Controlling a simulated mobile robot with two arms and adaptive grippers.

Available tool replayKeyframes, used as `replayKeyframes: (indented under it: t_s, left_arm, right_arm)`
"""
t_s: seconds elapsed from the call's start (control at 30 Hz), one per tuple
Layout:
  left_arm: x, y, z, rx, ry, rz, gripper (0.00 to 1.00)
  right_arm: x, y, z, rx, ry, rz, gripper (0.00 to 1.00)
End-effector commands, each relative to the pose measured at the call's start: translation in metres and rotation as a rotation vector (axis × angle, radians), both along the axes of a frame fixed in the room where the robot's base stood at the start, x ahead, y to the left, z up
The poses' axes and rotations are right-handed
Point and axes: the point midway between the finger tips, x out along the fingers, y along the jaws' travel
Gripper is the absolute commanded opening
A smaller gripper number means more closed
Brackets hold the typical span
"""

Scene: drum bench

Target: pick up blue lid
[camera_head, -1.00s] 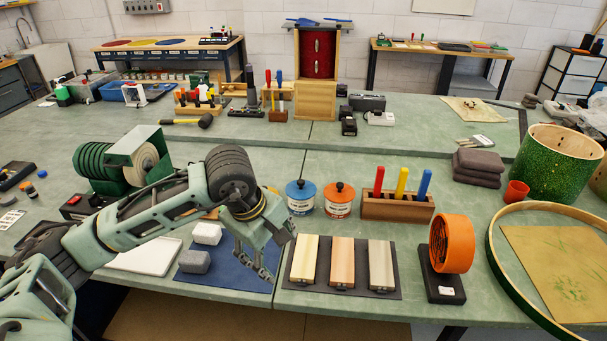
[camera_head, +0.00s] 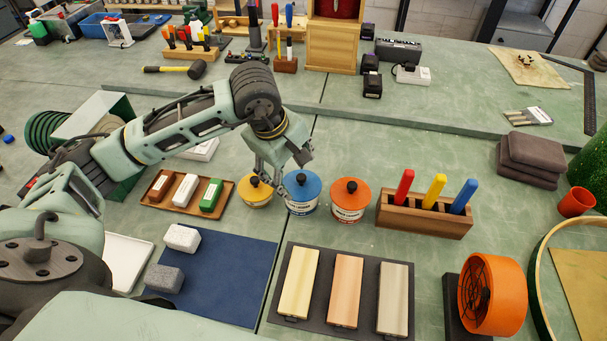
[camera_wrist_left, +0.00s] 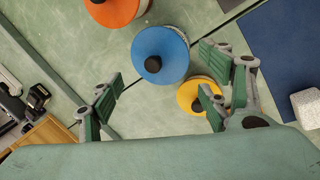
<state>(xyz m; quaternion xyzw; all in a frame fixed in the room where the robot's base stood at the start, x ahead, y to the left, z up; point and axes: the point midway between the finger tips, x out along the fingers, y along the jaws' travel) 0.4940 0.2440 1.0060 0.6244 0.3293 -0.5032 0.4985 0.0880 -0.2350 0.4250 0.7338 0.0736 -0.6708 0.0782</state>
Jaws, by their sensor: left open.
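The blue lid (camera_head: 301,184) with a dark knob sits on a white labelled can, between a can with a yellow lid (camera_head: 254,188) and a can with an orange lid (camera_head: 349,190). My left gripper (camera_head: 280,180) is open and empty, just above and behind the cans, near the blue and yellow lids. In the left wrist view the blue lid (camera_wrist_left: 165,48) shows beyond the fingers, between and ahead of them, with its knob visible. I see no contact with it. The yellow lid (camera_wrist_left: 196,95) is partly behind one finger. My right gripper is not in view.
A wooden block with red, yellow and blue handles (camera_head: 424,219) stands right of the cans. A tray with three small blocks (camera_head: 168,206) lies to the left. A dark mat with three wooden pieces (camera_head: 270,325) and an orange round object (camera_head: 500,296) are in front.

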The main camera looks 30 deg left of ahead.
Motion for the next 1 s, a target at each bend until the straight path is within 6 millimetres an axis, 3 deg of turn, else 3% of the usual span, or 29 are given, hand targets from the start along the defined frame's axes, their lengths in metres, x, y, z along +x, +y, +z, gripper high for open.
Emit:
replayKeyframes:
  t_s: [0.47,0.77,1.0]
  left_arm:
    - [0.01,0.0,-0.056,-0.001,0.002,0.001,0.7]
    - [0.012,0.0,-0.062,0.0,-0.001,-0.001,0.7]
    - [0.012,0.0,-0.062,0.001,-0.001,0.0,0.49]
  right_arm:
    - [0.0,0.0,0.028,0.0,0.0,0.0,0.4]
    - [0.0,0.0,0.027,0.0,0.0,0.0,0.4]
    - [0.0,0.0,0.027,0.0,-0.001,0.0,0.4]
